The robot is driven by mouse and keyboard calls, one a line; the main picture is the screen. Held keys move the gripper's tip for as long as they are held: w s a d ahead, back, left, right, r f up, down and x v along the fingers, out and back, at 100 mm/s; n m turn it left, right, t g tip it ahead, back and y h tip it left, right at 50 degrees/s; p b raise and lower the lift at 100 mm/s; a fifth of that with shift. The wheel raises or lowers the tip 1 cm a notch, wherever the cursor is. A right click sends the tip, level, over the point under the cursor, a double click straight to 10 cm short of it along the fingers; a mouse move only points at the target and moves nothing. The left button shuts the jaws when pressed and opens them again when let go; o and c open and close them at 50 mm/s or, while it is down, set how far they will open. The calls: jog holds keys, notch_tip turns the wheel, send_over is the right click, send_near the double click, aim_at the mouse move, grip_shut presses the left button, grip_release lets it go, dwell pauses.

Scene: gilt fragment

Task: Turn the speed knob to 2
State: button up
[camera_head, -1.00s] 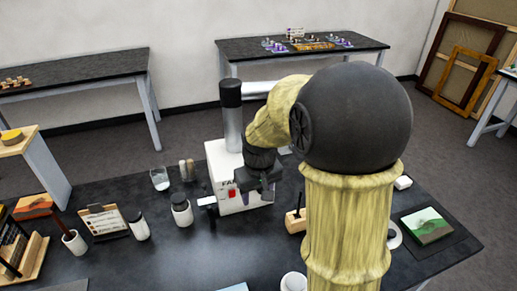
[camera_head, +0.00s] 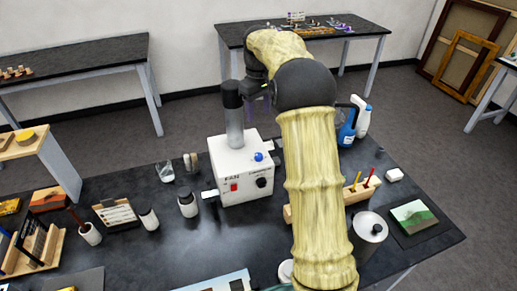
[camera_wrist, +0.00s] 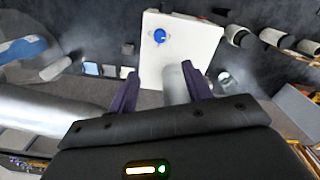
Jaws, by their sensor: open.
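A white box marked FAN (camera_head: 229,158) stands on the black table, with a grey column and black cap (camera_head: 233,95) rising from its top. A blue knob (camera_head: 258,157) sits on the box's upper part, and it also shows in the wrist view (camera_wrist: 160,37). A black knob (camera_head: 261,182) is on the front face, right of a red switch (camera_head: 234,187). The knob labels are too small to read, so the speed setting cannot be told. My gripper (camera_wrist: 162,78) is open, with nothing held between its two purple fingers, raised behind the box and apart from both knobs.
The table directly before the box is mostly clear.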

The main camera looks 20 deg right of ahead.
aim_at(259, 155)
jog(key=shift+f, duration=0.1)
notch_tip(259, 155, down, 17)
jog(key=p, duration=0.3)
jog(key=shift+f, duration=0.15)
jog(key=c, duration=1)
jog(key=shift+o, duration=0.2)
